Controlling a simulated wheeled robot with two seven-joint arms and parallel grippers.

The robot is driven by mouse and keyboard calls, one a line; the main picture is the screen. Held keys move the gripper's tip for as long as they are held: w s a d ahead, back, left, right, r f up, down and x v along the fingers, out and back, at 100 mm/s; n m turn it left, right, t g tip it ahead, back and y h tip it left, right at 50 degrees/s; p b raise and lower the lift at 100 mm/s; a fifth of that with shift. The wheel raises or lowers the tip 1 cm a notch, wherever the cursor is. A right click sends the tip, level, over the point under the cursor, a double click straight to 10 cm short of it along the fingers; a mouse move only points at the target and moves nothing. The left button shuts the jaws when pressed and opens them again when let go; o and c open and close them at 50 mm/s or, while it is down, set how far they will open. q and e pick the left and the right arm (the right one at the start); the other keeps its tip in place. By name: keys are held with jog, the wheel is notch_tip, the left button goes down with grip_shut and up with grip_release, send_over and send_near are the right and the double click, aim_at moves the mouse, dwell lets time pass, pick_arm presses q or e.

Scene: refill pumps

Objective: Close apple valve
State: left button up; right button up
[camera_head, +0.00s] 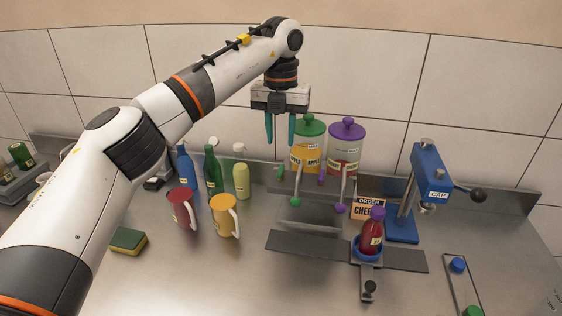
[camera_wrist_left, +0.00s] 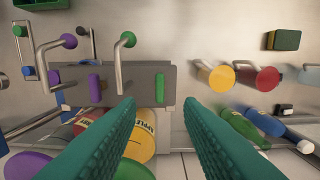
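The apple dispenser (camera_head: 306,155) has a green lid and yellow contents, and stands against the back wall. In front of it are a green upright handle (camera_head: 280,173) and a lever with a green ball (camera_head: 296,202). The left wrist view shows the green handle (camera_wrist_left: 159,87) on a dark plate and the green-ball lever (camera_wrist_left: 128,40). My left gripper (camera_head: 281,140) points down above and behind these parts, near the dispenser's lid. Its two teal fingers are apart with nothing between them, and it touches no valve part. My right gripper is not in view.
The cherry dispenser (camera_head: 347,145) with purple lid stands close on the right. A purple-capped red bottle (camera_head: 371,240) sits in a blue holder. A blue capping press (camera_head: 428,175) stands further right. A red mug (camera_head: 182,208), yellow mug (camera_head: 224,215) and bottles stand left.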

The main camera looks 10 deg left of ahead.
aim_at(281, 168)
pick_arm(q)
notch_tip(281, 168, down, 7)
jog(key=shift+w+f+p, duration=0.15)
jog(key=shift+p, duration=0.85)
jog(key=shift+f, duration=0.45)
jog(key=shift+c, duration=0.2)
grip_shut()
